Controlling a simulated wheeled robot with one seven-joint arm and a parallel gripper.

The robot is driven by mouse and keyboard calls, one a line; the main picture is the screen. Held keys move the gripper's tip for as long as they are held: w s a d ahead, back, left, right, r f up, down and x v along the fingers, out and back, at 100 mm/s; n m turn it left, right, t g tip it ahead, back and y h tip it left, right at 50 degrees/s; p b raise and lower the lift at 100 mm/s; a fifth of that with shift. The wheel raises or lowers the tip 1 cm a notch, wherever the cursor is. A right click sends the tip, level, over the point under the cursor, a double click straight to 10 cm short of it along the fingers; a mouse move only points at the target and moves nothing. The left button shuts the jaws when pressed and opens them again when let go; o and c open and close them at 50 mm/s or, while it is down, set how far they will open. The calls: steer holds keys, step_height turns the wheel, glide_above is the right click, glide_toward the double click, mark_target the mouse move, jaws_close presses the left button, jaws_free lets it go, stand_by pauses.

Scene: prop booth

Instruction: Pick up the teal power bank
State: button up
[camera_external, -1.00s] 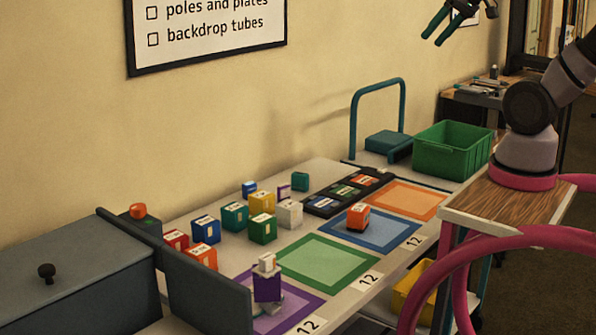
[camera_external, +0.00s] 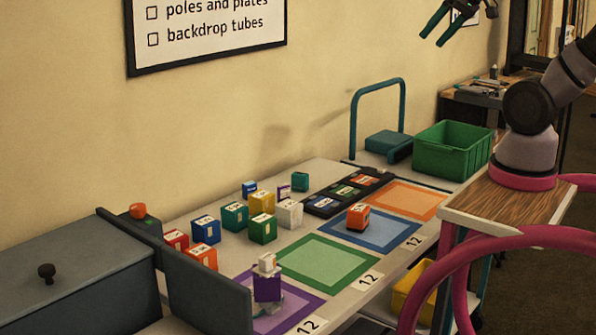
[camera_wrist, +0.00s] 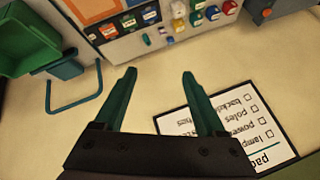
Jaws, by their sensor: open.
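Two teal blocks stand on the table in the external view. The larger teal block (camera_external: 234,216) has a pale label and stands among other coloured blocks. The smaller teal block (camera_external: 300,181) stands farther back, near the black tray. I cannot tell for sure which one is the power bank. My gripper (camera_external: 431,41) is high above the table at the top of the external view, well away from both. In the wrist view my gripper (camera_wrist: 158,73) has its green fingers spread, with nothing between them. The blocks there are small at the top edge, and the teal ones are hard to tell apart.
Blue, yellow, white, green and red blocks crowd around the larger teal block. A black tray (camera_external: 324,206), coloured mats, a grey bin (camera_external: 80,275) and a green crate (camera_external: 430,158) are nearby. A teal rail (camera_external: 353,125) rises at the back. A wall sign (camera_wrist: 235,128) shows below my fingers.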

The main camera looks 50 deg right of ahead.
mark_target(304, 174)
steer(key=w+d+f+n+t+h, duration=0.1)
steer(key=w+d+f+n, duration=0.1)
steer(key=w+f+n, duration=0.6)
steer(key=w+d+f+n+t+h, duration=0.1)
steer(key=w+d+f+n, duration=0.2)
steer(key=w, duration=0.9)
steer(key=w+d+f+n+t+h, duration=0.1)
steer(key=w+f+n, duration=0.55)
steer(key=w, duration=0.35)
steer(key=w+a+f+n+t, duration=0.1)
steer(key=w+f+n+t, duration=0.35)
steer(key=f+n, duration=0.95)
steer(key=a+f+n+y, duration=0.1)
steer(key=f+n, duration=0.2)
steer(key=f, duration=0.1)
steer(key=s+a+f+n+g+y, duration=0.1)
steer(key=f+n, duration=0.3)
steer(key=a+f+n+y, duration=0.2)
steer(key=f+n, duration=0.2)
steer(key=shift+s+a+g, duration=0.1)
steer(key=shift+s+g, duration=0.15)
steer(key=shift+g, duration=0.1)
steer(key=x, duration=1)
steer(key=shift+w+a+f, duration=0.1)
steer(key=shift+w+f, duration=0.15)
jaws_close()
